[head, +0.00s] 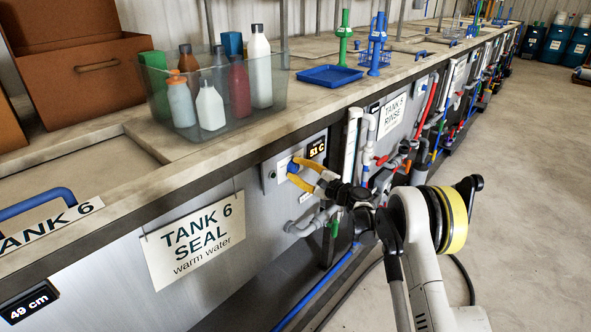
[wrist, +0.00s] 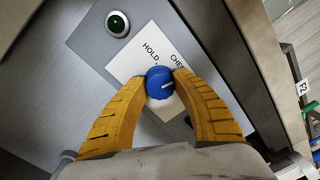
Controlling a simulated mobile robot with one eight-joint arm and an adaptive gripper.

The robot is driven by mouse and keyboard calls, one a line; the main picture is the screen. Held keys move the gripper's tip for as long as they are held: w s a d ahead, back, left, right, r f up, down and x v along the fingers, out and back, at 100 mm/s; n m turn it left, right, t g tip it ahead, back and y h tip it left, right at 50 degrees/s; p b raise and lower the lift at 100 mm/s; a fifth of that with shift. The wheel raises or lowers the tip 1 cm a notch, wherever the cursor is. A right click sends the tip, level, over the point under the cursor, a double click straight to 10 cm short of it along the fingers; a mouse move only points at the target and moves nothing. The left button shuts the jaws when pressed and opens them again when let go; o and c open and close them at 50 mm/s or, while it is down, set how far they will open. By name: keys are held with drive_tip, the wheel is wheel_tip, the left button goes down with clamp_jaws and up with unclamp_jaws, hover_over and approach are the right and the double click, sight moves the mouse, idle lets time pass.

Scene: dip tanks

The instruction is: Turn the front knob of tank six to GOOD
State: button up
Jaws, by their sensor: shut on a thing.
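The blue front knob (wrist: 157,82) sits on a white label plate (wrist: 138,62) on a grey panel. The plate reads HOLD, and a partly covered word begins CHE; the word GOOD is not visible. The knob's white pointer mark faces right in the wrist view, below the CHE word. My gripper (wrist: 160,76) has its two yellow fingers closed on opposite sides of the knob. In the head view my gripper (head: 299,172) reaches the knob (head: 292,166) on the panel right of the TANK 6 SEAL sign (head: 195,238).
A green button (wrist: 117,23) is beside the plate. A display (head: 316,149) reading about 51 C is above right of the knob. Pipes (head: 352,145) stand right of the panel. A clear bin of bottles (head: 275,97) stands on the counter above. The floor at right is open.

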drive_tip(key=m, duration=0.4)
drive_tip(key=shift+m, duration=0.4)
drive_tip(key=m, duration=0.4)
drive_tip(key=shift+t, duration=0.3)
drive_tip(key=shift+m, duration=0.4)
drive_tip(key=o, duration=1.2)
drive_tip(key=shift+a, duration=0.1)
drive_tip(key=v, duration=1.2)
drive_tip(key=shift+r, duration=0.2)
